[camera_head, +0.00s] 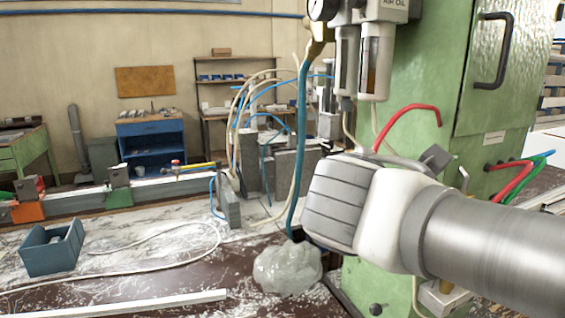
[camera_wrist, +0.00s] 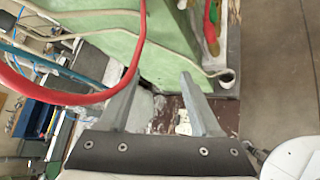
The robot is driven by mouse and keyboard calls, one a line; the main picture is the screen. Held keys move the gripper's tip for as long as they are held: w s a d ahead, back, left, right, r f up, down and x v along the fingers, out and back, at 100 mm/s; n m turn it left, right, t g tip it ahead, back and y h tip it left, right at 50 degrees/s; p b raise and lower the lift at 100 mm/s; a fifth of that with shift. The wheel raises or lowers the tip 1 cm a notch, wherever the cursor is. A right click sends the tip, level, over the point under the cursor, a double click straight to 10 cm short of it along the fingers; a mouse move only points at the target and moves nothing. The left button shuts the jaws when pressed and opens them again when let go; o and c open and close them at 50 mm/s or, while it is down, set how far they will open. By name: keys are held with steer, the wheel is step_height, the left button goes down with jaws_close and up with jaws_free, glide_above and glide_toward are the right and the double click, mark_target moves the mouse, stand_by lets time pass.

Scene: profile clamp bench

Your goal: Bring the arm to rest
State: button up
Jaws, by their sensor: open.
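My arm (camera_head: 490,240) reaches in from the right edge in the head view, in front of the green machine cabinet. Its grey ribbed end part (camera_head: 335,200) points left, above the bench; the fingers cannot be made out clearly there. In the wrist view my gripper (camera_wrist: 162,78) shows two grey fingers spread apart with nothing between them. Beyond the gap lie the green cabinet's lower side and a strip of brown bench top.
The green cabinet (camera_head: 425,100) stands close behind my arm. Red hoses (camera_head: 405,115) and a teal hose (camera_head: 301,130) hang near it. A crumpled clear bag (camera_head: 287,268), a blue bin (camera_head: 52,247) and a white profile (camera_head: 130,303) lie on the bench.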

steer(key=s+a+f+m+g+y, duration=0.1)
steer(key=s+f+m, duration=0.4)
steer(key=m, duration=0.5)
steer(key=s+a+f+m+g+y, duration=0.1)
steer(key=s+f+m+g+y, duration=0.2)
steer(key=m, duration=0.7)
steer(key=s+f+y, duration=0.2)
steer(key=s+f, duration=0.1)
steer(key=f, duration=0.1)
steer(key=shift+s+a+f+m+y, duration=0.15)
steer(key=shift+s+f+m+y, duration=0.1)
steer(key=shift+f+m+y, duration=0.15)
stand_by(1.3)
